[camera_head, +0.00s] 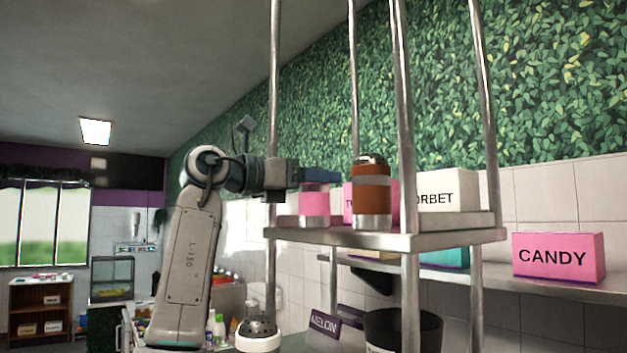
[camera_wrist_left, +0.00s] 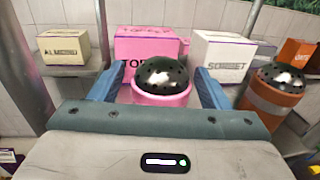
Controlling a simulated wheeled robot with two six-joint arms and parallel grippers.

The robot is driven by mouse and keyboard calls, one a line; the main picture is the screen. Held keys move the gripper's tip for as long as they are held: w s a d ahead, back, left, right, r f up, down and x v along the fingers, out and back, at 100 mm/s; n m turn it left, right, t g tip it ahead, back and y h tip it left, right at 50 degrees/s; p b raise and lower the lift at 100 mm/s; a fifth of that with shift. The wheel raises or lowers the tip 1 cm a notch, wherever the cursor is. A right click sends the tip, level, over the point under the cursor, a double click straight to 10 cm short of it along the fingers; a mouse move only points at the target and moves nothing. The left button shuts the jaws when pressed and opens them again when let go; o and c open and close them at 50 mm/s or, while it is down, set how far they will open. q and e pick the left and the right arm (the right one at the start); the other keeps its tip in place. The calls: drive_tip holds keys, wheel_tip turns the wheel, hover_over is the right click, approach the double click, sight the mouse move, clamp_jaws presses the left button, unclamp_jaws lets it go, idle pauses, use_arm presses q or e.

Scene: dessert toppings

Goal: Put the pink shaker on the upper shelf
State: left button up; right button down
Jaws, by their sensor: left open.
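The pink shaker (camera_head: 314,203) stands upright on the upper shelf (camera_head: 440,238) of the metal rack, near its left end. My left gripper (camera_head: 318,176) is open at the height of the shaker's top. In the left wrist view the pink shaker (camera_wrist_left: 160,98), with its dark perforated dome lid, sits between the two spread blue fingers of my left gripper (camera_wrist_left: 163,82). Its lower part is hidden by the gripper body there. I cannot tell whether a finger touches it. My right gripper is not in view.
An orange-brown shaker (camera_head: 371,196) stands right of the pink one. A pink box (camera_wrist_left: 148,50) and a white sorbet box (camera_head: 448,190) are behind. Metal posts (camera_head: 405,130) rise at the shelf corners. A white shaker (camera_head: 258,335) stands lower down. A candy box (camera_head: 558,257) is at right.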

use_arm(q)
drive_tip(key=shift+r, duration=0.1)
drive_tip(key=shift+r, duration=0.25)
drive_tip(key=b+v, duration=0.2)
drive_tip(key=v, duration=0.1)
drive_tip(key=b+v, duration=0.1)
drive_tip(key=shift+s+a+f, duration=0.15)
drive_tip(key=shift+f, duration=0.25)
drive_tip(key=b+v, duration=0.3)
drive_tip(key=v, duration=0.4)
drive_tip(key=shift+a+r, duration=0.3)
drive_tip(key=shift+r, duration=0.05)
